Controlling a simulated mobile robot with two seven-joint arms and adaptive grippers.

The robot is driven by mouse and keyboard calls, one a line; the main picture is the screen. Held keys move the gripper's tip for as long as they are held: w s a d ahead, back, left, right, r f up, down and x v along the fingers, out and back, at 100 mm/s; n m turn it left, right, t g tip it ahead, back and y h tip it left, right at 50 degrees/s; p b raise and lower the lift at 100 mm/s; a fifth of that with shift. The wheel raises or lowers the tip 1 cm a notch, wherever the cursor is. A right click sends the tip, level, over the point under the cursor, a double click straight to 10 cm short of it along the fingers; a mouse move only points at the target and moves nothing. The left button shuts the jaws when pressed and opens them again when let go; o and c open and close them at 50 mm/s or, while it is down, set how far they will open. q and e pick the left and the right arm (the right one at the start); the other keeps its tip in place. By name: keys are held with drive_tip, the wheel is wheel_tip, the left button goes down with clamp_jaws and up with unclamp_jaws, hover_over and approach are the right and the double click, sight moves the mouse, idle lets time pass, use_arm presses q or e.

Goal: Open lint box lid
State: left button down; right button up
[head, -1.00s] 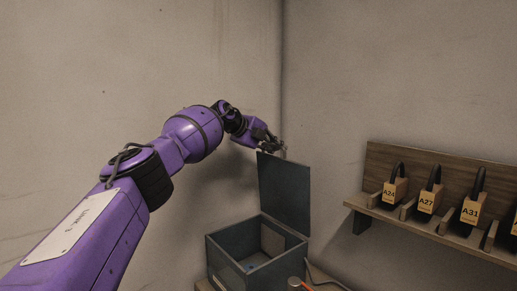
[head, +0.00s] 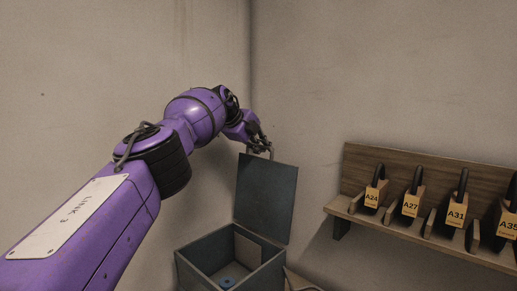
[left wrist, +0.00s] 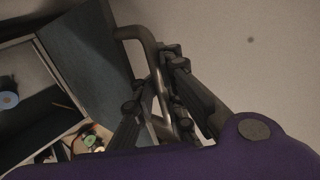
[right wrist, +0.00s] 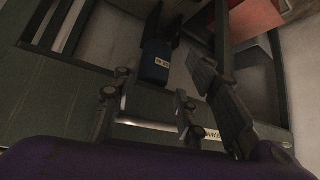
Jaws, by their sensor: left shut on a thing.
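The lint box (head: 200,251) is a dark blue-grey open box at the bottom centre of the head view. Its lid (head: 266,195) stands raised, roughly upright, along the far side. A bent metal handle (left wrist: 150,58) is on the lid's edge. My left gripper (head: 262,147) is at the lid's top edge and shut on the handle; the left wrist view shows its fingers (left wrist: 158,90) around the bar. A blue round piece (head: 227,283) lies inside the box. My right gripper (right wrist: 150,95) shows only in the right wrist view, with its fingers apart.
A wooden wall shelf (head: 430,232) at the right holds several black-handled tools with labelled tags. A wall corner is behind the box. In the right wrist view, a blue labelled object (right wrist: 156,60) and a pale rod with lettering (right wrist: 150,125) are near the fingers.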

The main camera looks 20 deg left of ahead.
use_arm(q)
drive_tip(key=shift+a+r, duration=0.15)
drive_tip(key=shift+r, duration=0.55)
drive_tip(key=c, duration=2.1)
unclamp_jaws()
drive_tip(key=shift+s, duration=0.1)
drive_tip(key=shift+f, duration=0.1)
drive_tip(key=shift+f, duration=0.3)
drive_tip(key=v, duration=1.2)
drive_tip(key=shift+s+f, duration=0.1)
